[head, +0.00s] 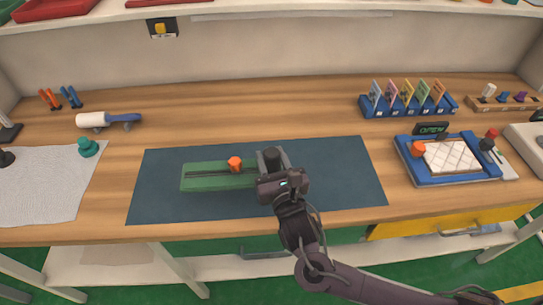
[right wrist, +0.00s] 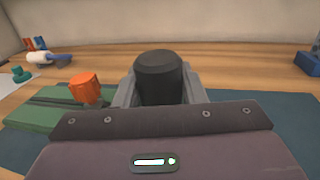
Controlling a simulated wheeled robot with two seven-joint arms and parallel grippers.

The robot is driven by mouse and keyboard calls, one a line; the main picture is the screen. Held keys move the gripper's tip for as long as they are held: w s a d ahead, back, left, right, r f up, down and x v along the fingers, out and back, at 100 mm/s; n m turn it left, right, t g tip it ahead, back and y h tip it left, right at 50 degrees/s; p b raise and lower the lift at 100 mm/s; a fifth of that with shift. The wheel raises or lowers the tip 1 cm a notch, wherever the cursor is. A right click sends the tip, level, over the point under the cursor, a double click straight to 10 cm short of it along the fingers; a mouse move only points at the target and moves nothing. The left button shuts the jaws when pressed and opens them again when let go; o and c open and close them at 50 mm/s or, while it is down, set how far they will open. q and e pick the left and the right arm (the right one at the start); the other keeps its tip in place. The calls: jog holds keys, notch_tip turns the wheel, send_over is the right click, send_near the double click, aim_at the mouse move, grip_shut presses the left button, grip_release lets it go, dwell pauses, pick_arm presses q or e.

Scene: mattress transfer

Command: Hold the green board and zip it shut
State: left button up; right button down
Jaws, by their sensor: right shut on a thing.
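The green board (head: 205,177) lies flat on the dark blue mat, with a dark zip line running along its length. An orange knob (head: 235,163) stands on the zip line; the right wrist view shows it left of my fingers (right wrist: 84,87). My right gripper (head: 272,160) is at the board's right end, shut on a black cylindrical knob (right wrist: 158,77). That knob stands upright between the two grey fingers. My gripper hides the right end of the board and the knob's base. My left gripper is not in view.
The dark mat (head: 345,175) is bare right of my gripper. A blue tray (head: 412,172) with a white pad and a blue card rack (head: 410,108) are at right. A white roller (head: 92,119), teal knob (head: 87,147) and grey cloth (head: 40,190) are at left.

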jog(key=shift+f+b, duration=1.4)
jog(key=shift+f, duration=1.8)
jog(key=shift+f, duration=0.35)
jog(key=shift+f+b, duration=0.4)
jog(key=shift+f, duration=0.15)
jog(key=shift+r, duration=0.1)
